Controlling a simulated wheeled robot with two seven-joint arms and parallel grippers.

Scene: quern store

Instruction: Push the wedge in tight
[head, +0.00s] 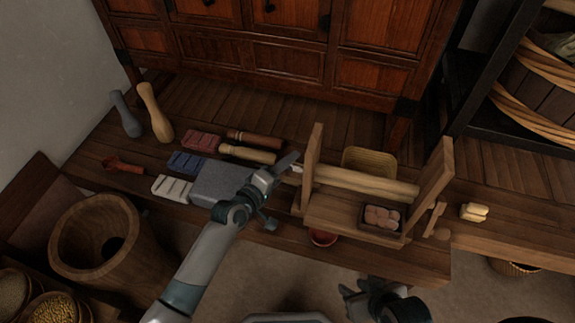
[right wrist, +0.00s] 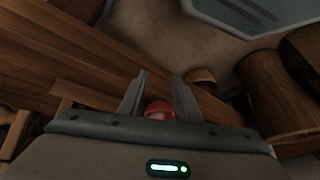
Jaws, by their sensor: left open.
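A wooden frame with two upright boards (head: 435,188) and a thick round bar (head: 365,182) between them stands on the bench. A small wooden piece (head: 434,218), possibly the wedge, leans at the foot of its right upright. A small pale tip (head: 297,169) shows at the left upright; I cannot tell whether it is the wedge. My left gripper (head: 280,192) is open just left of the left upright, fingers spread. My right gripper (head: 372,287) is low in front of the bench. Its fingers (right wrist: 160,76) stand apart in the right wrist view, with an orange-red round thing (right wrist: 158,108) showing between them.
The frame's shelf holds a dark box of round pieces (head: 381,217). A grey block (head: 220,182), coloured slabs and wooden rollers lie left of the frame. A red bowl (head: 323,237) sits in front of it. Pale pieces (head: 474,212) lie right; a wooden tub (head: 95,240) stands front left.

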